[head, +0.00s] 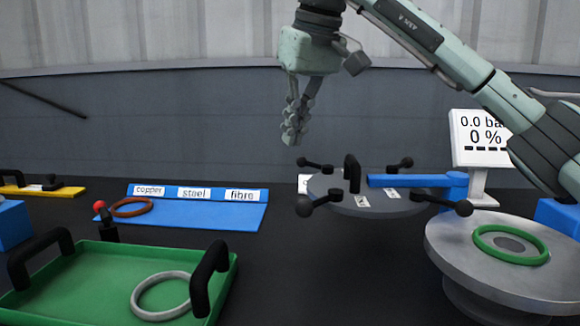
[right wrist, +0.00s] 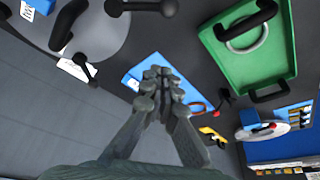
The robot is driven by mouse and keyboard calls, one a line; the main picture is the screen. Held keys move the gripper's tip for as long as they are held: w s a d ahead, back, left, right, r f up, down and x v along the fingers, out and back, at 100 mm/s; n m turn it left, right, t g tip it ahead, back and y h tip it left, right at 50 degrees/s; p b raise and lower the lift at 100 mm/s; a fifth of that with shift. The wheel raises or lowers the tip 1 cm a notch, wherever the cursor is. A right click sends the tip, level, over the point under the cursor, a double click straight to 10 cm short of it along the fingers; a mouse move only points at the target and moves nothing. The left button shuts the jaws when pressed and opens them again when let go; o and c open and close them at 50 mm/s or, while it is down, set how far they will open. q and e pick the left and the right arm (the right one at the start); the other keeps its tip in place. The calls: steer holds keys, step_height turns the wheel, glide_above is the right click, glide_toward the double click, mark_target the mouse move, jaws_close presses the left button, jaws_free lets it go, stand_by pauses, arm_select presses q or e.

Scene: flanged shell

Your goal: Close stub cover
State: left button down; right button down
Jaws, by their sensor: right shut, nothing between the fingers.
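The stub cover (head: 385,205) is a grey disc with a black handle (head: 352,174) and several black knobbed arms around its rim. It hangs on a blue swing arm (head: 420,181), to the side of the flanged stub (head: 465,268). A green ring (head: 510,245) lies on the stub's open top face. My right gripper (head: 290,140) is shut and empty in the air, up and left of the cover. In the right wrist view its fingers (right wrist: 160,72) are together and part of the cover (right wrist: 108,38) shows at upper left. My left gripper is not in view.
A green tray (head: 75,258) with black handles holds a pale grey ring (head: 163,296). A blue mat (head: 220,217) labelled copper, steel, fibre bears a copper-brown ring (head: 133,207). A white display (head: 480,138) reads 0 %. Dark table between tray and stub is clear.

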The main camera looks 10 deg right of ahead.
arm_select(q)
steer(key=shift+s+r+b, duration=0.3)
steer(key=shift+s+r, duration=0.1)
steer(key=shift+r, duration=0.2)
arm_select(e)
step_height(320, 180, down, 10)
steer(key=shift+s+d, duration=0.2)
steer(key=shift+s, duration=0.25)
steer(key=shift+r, duration=0.1)
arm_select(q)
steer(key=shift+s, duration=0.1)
arm_select(e)
steer(key=shift+s, duration=0.1)
